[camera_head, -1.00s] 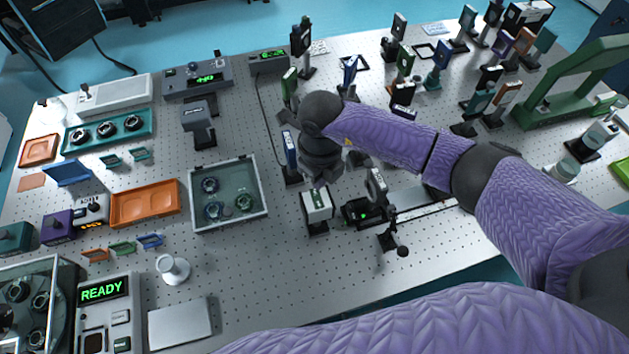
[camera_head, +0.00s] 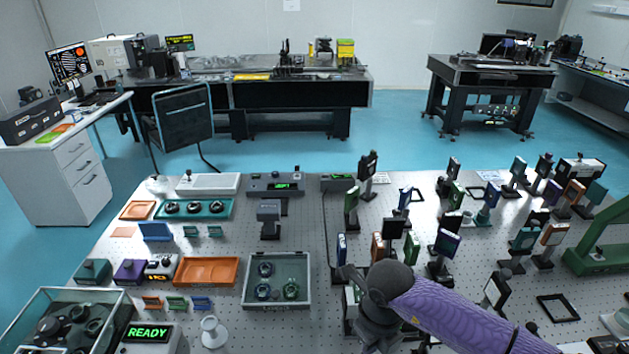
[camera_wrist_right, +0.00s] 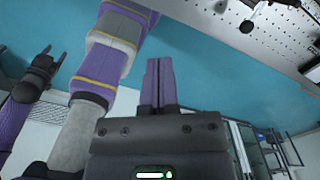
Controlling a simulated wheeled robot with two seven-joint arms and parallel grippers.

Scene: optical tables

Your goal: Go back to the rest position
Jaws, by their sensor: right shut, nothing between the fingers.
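My right arm, in a purple sleeve, comes in from the lower right of the head view and ends in a dark wrist over the front middle of the optical table (camera_head: 225,240). Its fingertips cannot be made out there. In the right wrist view my right gripper (camera_wrist_right: 160,82) shows with its two fingers together and nothing between them, in front of the teal floor. A dark two-pronged end at the left of that view looks like my left gripper (camera_wrist_right: 45,62); its opening is too small to judge. No left arm shows in the head view.
Several mounted optics stand right of my right wrist, near a green frame (camera_head: 600,245). A grey tray (camera_head: 305,285) with round parts and an orange tray (camera_head: 232,271) lie to its left. A READY display (camera_head: 148,332) is at front left. Teal floor lies beyond the table.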

